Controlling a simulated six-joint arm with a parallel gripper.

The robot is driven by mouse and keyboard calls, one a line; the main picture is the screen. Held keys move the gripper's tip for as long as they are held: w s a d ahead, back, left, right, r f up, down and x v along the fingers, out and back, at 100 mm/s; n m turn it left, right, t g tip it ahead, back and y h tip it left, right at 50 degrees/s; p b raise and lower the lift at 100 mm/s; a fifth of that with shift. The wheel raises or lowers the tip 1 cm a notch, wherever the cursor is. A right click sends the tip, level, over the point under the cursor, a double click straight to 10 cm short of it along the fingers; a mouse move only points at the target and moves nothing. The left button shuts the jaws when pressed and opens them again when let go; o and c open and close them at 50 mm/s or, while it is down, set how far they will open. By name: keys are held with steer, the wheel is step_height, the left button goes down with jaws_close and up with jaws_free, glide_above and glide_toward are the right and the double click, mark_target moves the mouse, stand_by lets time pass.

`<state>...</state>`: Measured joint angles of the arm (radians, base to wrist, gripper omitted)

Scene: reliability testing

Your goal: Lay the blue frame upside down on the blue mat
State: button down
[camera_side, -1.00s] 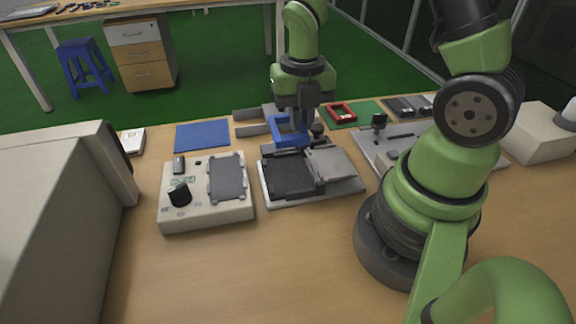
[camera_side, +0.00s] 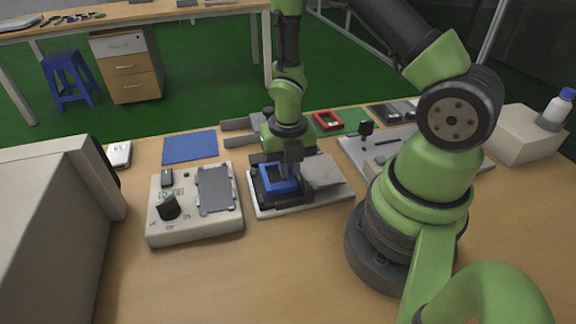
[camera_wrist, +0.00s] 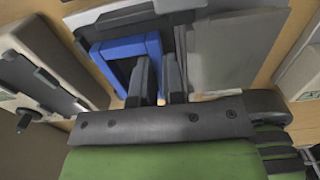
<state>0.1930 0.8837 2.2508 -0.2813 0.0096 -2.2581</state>
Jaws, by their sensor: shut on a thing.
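The blue frame (camera_side: 268,188) is at the dark left plate of the hinged fixture (camera_side: 262,211). I cannot tell whether it rests on the plate or hangs just above it. My gripper (camera_side: 292,176) is shut on the frame's right side, pointing down. In the wrist view the frame (camera_wrist: 112,46) extends left from my gripper (camera_wrist: 160,68), and the fingers hide part of its right bar. The blue mat (camera_side: 190,147) lies flat and bare on the table at the back left.
A control box (camera_side: 195,226) with a black knob stands left of the fixture. The fixture's grey lid (camera_side: 322,172) lies open to the right. Behind are a grey bracket (camera_side: 245,123) and a red frame (camera_side: 328,121) on a green mat. The front table is clear.

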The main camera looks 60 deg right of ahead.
steer(key=shift+f, duration=0.25)
steer(key=c, duration=1.2)
jaws_free()
step_height(320, 180, up, 18)
steer(key=a+m+t, duration=0.2)
steer(key=m, duration=0.7)
steer(key=s+a+r+m+t+y, duration=0.1)
steer(key=s+r+m, duration=0.3)
steer(key=m, duration=0.6)
steer(key=s+a+r+m+t, duration=0.4)
steer(key=r+m, duration=0.2)
steer(key=m, duration=0.4)
steer(key=shift+s+r+y, duration=0.3)
steer(key=shift+r+y, duration=0.05)
steer(key=shift+y, duration=0.05)
steer(key=shift+o, duration=0.5)
steer(key=shift+s+a+r+m, duration=0.2)
steer(key=shift+s+m, duration=0.15)
steer(key=shift+m, duration=0.65)
